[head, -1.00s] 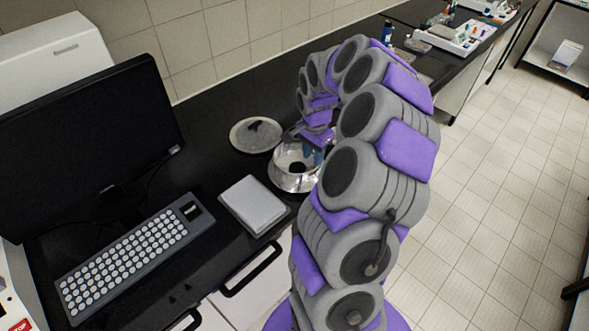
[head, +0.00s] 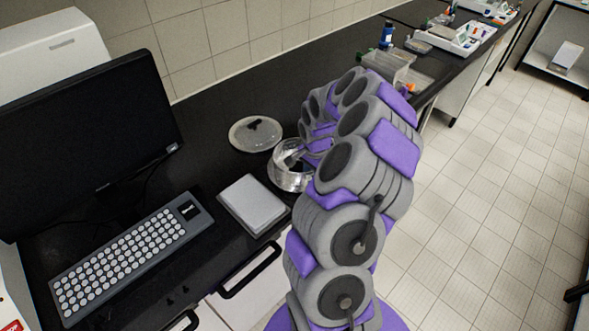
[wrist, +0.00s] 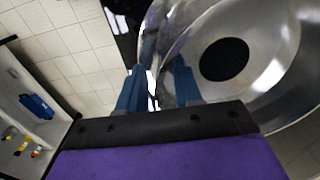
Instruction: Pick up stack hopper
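The stack hopper (head: 289,179) is a shiny metal bowl on the black bench, left of my arm in the head view. The wrist view shows its curved metal inside (wrist: 272,70) with a round dark opening at the bottom. My gripper (wrist: 160,72) is at the hopper's near wall, with one blue finger outside the wall and the other inside. The fingers stand apart, with a gap visible between them. In the head view my wrist hides the fingertips and part of the hopper's right side.
A round flat metal lid or dish (head: 255,134) with a dark handle lies behind the hopper. A light grey box (head: 254,204) lies in front left, near the keyboard (head: 130,262) and monitor (head: 90,130). A clear bin (head: 388,66) stands farther along the bench.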

